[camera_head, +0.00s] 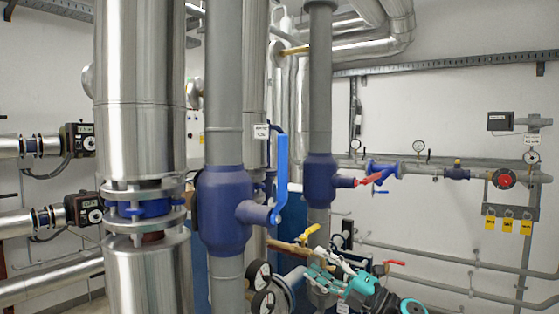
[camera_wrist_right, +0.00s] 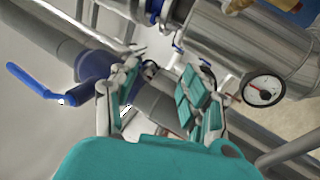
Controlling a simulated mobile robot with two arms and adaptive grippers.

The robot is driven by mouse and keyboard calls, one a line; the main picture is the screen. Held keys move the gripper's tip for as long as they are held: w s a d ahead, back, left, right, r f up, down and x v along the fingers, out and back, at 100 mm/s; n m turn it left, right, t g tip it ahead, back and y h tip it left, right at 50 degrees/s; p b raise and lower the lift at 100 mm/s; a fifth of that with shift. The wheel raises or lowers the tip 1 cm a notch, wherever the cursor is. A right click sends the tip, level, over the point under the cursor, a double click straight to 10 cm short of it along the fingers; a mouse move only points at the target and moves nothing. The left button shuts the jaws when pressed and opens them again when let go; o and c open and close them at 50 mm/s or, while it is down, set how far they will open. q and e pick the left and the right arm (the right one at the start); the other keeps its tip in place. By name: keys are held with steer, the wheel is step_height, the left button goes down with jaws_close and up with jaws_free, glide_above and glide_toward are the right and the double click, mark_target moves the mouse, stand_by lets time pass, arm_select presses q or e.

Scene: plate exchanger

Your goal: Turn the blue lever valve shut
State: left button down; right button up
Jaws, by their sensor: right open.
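The blue lever (camera_head: 281,172) stands upright, parallel to the grey vertical pipe, on the right side of the blue valve body (camera_head: 224,212). My right gripper (camera_head: 318,262) is open and empty, below and to the right of the lever, apart from it. In the right wrist view the lever (camera_wrist_right: 32,82) lies at the left, outside my open fingers (camera_wrist_right: 160,78). The valve body (camera_wrist_right: 96,66) shows there partly behind the left finger. My left gripper is not in view.
A second grey pipe with a blue valve (camera_head: 319,180) and red handle stands to the right. Pressure gauges (camera_head: 260,275) sit below the lever, near my right gripper. A yellow-handled valve (camera_head: 308,234) is close above the gripper. A large silver pipe (camera_head: 140,80) stands left.

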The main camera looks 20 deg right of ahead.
steer(key=s+a+r+n+g+y, duration=0.25)
steer(key=s+r+n+g, duration=0.2)
steer(key=r+n, duration=0.55)
steer(key=n+t+h, duration=0.2)
steer(key=n+h, duration=0.4)
glide_toward(287, 156)
steer(key=p+x, duration=0.5)
steer(key=x, duration=0.4)
steer(key=shift+w+a+r, duration=0.15)
steer(key=shift+w+a, duration=0.1)
steer(key=shift+w+a+p, duration=0.35)
steer(key=shift+w+a, duration=0.05)
steer(key=shift+w, duration=0.05)
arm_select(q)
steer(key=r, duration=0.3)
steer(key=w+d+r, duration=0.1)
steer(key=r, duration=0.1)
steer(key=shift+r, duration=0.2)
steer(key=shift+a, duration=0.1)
arm_select(e)
jaws_close()
